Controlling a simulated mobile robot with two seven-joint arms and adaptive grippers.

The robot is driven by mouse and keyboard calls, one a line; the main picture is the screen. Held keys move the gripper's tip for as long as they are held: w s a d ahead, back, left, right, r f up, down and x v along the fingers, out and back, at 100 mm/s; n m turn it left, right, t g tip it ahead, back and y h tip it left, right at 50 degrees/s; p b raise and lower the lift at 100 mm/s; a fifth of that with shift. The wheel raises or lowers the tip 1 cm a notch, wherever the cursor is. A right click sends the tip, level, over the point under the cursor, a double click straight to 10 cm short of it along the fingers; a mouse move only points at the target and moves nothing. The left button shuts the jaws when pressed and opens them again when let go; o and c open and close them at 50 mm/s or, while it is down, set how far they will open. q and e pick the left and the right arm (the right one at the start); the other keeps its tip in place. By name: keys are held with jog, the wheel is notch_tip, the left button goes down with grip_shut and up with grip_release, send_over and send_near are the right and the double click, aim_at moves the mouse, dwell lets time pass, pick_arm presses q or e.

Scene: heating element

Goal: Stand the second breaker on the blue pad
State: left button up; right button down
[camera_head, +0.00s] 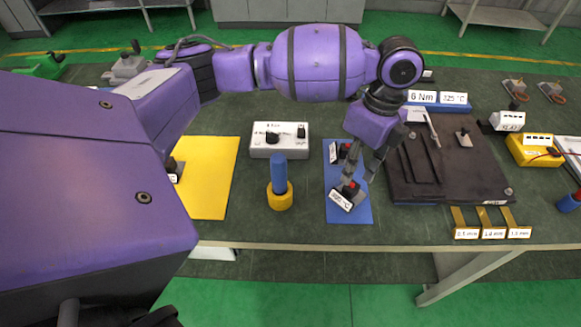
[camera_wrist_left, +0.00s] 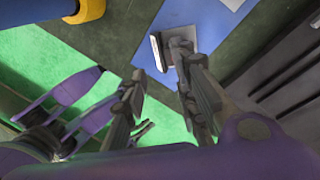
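The blue pad (camera_head: 363,212) lies on the bench right of centre. A breaker with a red part and white label (camera_head: 348,195) is at its front. My left gripper (camera_head: 362,178) is above the pad, close to the front breaker, fingers apart. My right gripper is not identifiable.
A yellow pad (camera_head: 208,190) lies left, with a small dark item (camera_head: 172,168) partly hidden by my arm. A blue-handled tool stands in a yellow ring (camera_head: 280,196). A white control box (camera_head: 279,140) is behind it. A dark plate assembly (camera_head: 440,180) is close right of the blue pad.

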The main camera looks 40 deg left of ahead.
aim_at(352, 184)
pick_arm(q)
jog(key=shift+w+r, duration=0.25)
jog(key=shift+r, duration=0.9)
jog(key=shift+w+r, duration=0.2)
jog(key=shift+r, duration=0.95)
